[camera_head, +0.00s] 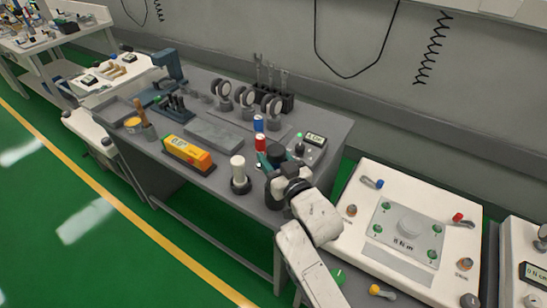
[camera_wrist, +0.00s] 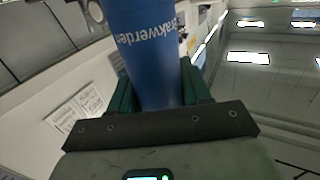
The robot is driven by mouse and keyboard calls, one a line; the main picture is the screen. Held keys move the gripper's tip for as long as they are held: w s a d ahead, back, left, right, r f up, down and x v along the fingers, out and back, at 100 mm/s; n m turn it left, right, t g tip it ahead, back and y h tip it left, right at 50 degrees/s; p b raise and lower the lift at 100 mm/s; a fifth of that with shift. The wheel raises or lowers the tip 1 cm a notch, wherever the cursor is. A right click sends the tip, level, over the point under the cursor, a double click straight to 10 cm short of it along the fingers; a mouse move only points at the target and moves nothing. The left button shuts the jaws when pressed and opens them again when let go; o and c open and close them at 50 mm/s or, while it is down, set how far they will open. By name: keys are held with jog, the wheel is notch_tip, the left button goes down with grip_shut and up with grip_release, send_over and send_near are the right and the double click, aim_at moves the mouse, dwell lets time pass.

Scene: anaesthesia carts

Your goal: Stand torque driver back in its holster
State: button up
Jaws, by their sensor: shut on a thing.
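My gripper (camera_head: 270,160) is over the front right part of the grey bench, beside a white-topped cylinder (camera_head: 238,163) in a dark round base (camera_head: 241,186). In the wrist view its green fingers (camera_wrist: 158,90) are shut on the torque driver (camera_wrist: 150,45), a thick blue cylinder with white lettering. Its far end runs out of the frame. In the head view a red cylinder (camera_head: 260,143) and a blue one (camera_head: 259,122) show just beyond the fingers; I cannot tell whether either is part of the held driver. I cannot make out which stand is its holster.
An orange meter (camera_head: 188,153) lies at the bench front. Several ring gauges (camera_head: 223,95) and a dark rack of wrenches (camera_head: 272,98) stand behind. A small display box (camera_head: 310,148) is to the right. A large white torque tester (camera_head: 410,225) stands right of my arm.

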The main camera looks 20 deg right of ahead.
jog(key=o, duration=1.3)
jog(key=shift+f, duration=0.1)
jog(key=shift+c, duration=0.2)
jog(key=shift+o, duration=0.2)
jog(key=shift+f, duration=0.1)
jog(key=o, duration=0.4)
jog(key=s, duration=0.7)
jog(key=s+d, duration=0.1)
jog(key=s, duration=0.2)
jog(key=shift+s, duration=0.4)
